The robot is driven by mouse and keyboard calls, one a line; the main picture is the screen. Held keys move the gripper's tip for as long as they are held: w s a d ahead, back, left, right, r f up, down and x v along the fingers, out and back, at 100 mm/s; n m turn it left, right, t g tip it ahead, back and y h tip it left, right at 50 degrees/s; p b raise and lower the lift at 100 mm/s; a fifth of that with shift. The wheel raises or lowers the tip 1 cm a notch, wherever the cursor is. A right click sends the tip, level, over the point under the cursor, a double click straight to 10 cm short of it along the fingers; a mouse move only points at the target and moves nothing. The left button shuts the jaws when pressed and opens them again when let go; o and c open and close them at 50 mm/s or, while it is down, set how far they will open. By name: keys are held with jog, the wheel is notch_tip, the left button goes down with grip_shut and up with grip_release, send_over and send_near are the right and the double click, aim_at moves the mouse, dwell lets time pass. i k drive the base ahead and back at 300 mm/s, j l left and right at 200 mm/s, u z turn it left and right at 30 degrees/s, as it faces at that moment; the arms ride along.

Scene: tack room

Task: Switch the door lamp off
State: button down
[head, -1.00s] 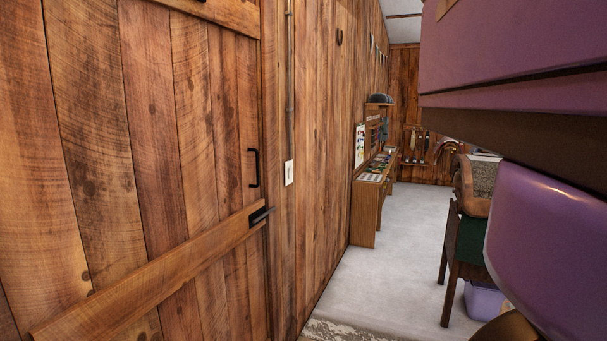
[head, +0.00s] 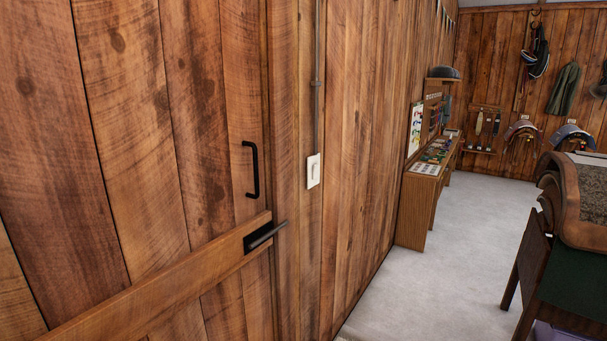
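A white wall switch (head: 313,171) sits on the plank wall just right of the wooden door (head: 150,160), at the bottom of a thin grey conduit (head: 317,80). It is small in the picture, and I cannot tell which way it is set. The door looks shut, with a black pull handle (head: 252,170) and a dark latch lever (head: 266,235) to the left of the switch. The door lamp is not in view. My gripper is not in view.
A narrow wooden bench (head: 425,205) stands along the same wall further back. A table with a green side (head: 575,290) is at the right. Pale floor (head: 440,265) is clear between them. Tack hangs on the far wall.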

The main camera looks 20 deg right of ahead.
aim_at(316, 168)
jog(key=z, duration=0.15)
jog(key=i+l+z, duration=0.2)
jog(key=i+z, duration=0.15)
jog(key=i, duration=0.75)
jog(key=i+j+z, duration=0.1)
jog(key=i+z, duration=0.3)
jog(key=i, duration=0.7)
